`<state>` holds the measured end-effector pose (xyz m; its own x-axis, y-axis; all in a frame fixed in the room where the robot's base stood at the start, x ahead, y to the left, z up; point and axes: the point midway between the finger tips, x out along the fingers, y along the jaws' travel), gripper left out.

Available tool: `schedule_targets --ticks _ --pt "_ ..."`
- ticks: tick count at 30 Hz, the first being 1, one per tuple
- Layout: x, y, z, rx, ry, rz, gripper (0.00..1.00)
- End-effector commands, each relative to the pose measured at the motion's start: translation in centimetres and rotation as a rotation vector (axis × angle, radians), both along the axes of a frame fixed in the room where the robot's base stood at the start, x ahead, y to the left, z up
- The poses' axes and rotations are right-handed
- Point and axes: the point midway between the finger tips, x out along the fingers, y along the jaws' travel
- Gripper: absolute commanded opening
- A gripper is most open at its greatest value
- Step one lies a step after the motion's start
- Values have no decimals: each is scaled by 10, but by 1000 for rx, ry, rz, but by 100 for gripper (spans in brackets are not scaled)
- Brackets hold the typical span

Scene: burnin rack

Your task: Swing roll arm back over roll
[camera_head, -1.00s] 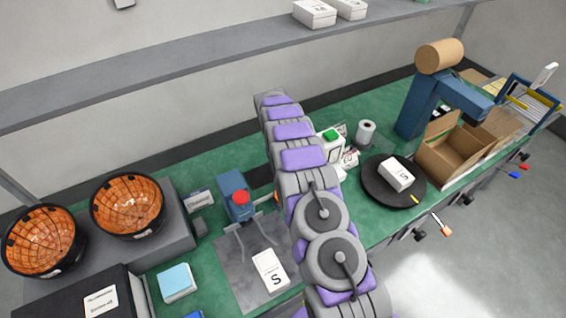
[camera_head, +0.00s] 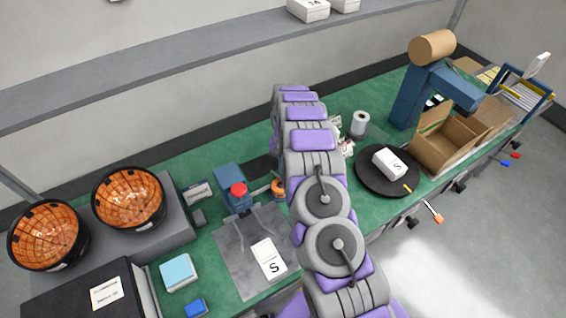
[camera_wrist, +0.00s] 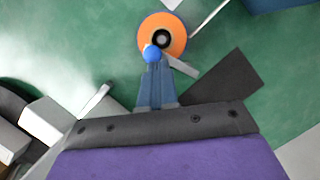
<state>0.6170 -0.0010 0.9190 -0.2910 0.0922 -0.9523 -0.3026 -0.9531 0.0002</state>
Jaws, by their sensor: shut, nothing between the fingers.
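The orange roll (camera_wrist: 176,24) with a dark centre lies at the top middle of the wrist view. It also shows in the head view (camera_head: 279,187), beside my arm. A grey bar (camera_wrist: 183,67), seemingly the roll arm, sits at the roll's lower edge. A blue round knob (camera_wrist: 152,53) overlaps the roll's lower left edge in the picture. My gripper (camera_wrist: 153,69) is shut, its tips right by the knob; I cannot tell whether they touch it. In the head view my gripper is hidden behind my arm.
A blue press-like device (camera_head: 230,182) with a red knob stands left of the roll. A grey mat (camera_head: 237,268) holds a white box (camera_head: 268,258). Two orange-lined bowls (camera_head: 128,199) stand left. A black turntable (camera_head: 365,184), a white roll (camera_head: 360,123) and an open carton (camera_head: 432,158) are right.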

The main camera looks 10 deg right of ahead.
Motion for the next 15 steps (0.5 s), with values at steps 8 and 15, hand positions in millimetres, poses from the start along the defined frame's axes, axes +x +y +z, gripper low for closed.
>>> schedule_targets --ticks 8,15 --pt "0 0 -2 -1 1 9 0" --pt "6 7 -2 -1 0 11 0"
